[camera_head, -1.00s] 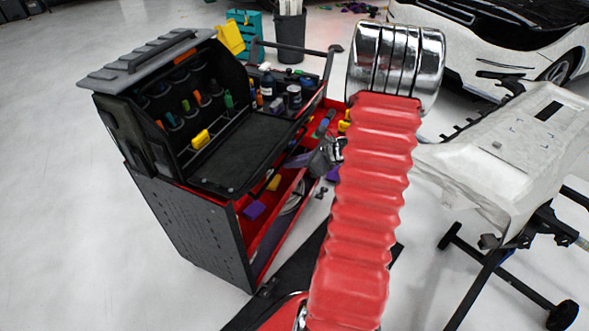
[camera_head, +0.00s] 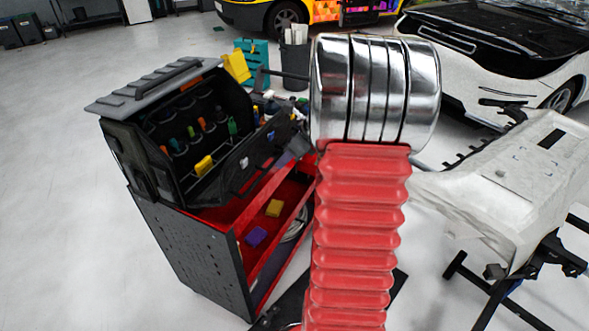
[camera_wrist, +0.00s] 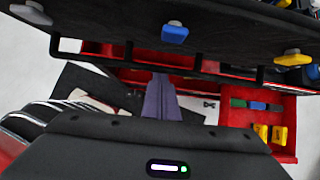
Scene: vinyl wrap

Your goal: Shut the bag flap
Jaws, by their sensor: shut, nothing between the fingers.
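The black bag (camera_head: 150,160) stands open on top of the red and grey tool cart, its grey lid (camera_head: 150,72) raised at the back. Its front flap (camera_head: 252,165) is tilted up at a slant, not flat and not closed over the pockets. In the head view my arm mostly hides the gripper.
Bottles stand at the cart's far end, partly behind my arm. A white car panel on a stand (camera_head: 500,175) is at right. The floor at left is clear.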

